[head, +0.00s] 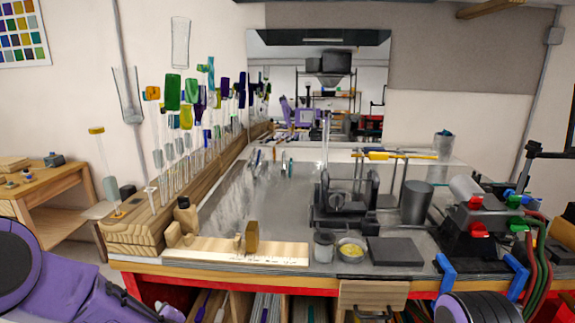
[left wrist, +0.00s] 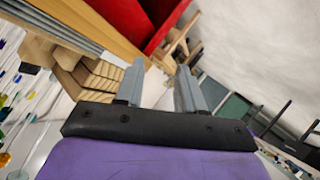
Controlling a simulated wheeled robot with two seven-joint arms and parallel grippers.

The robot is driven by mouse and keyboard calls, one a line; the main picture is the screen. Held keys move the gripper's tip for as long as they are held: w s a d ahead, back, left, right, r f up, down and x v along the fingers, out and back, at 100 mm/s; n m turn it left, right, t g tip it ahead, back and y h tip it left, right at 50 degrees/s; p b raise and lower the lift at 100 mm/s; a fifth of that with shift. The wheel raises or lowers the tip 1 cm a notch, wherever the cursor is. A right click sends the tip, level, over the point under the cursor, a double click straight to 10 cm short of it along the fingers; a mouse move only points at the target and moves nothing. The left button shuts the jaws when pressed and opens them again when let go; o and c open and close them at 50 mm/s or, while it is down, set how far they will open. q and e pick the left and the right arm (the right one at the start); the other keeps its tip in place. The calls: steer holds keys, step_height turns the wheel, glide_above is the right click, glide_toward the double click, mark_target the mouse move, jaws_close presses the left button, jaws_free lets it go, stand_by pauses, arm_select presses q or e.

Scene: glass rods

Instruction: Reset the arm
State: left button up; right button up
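My left arm, purple and black, comes in at the lower left of the head view, below and left of the workbench (head: 250,273). In the left wrist view my left gripper (left wrist: 159,72) has its two grey fingers apart with nothing held between them. Behind the fingers are wooden pieces and a red panel (left wrist: 120,22). Part of my purple and black right arm shows at the bottom right of the head view, in front of the bench. My right gripper is out of view.
Glass rods with coloured ends stand in a long wooden rack (head: 130,232) along the bench's left. A torch (head: 480,222) with hoses stands at the right. A beaker (head: 324,247), a bowl (head: 350,250) and a dark slab (head: 396,251) sit near the front edge. The left-middle bench top is fairly clear.

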arm_select(q)
steer(key=s+d+f+m+g+h+b, duration=0.3)
steer(key=s+f+m+h, duration=0.15)
steer(key=s+f, duration=1.35)
steer(key=s+a+f+m+g+b, duration=0.1)
steer(key=s+f+m+g+b, duration=0.2)
steer(key=s+f, duration=0.9)
steer(key=s, duration=0.3)
steer(key=shift+s+a+f+g+b, duration=0.2)
steer(key=shift+a+g+b, duration=0.15)
steer(key=shift+g+b, duration=0.05)
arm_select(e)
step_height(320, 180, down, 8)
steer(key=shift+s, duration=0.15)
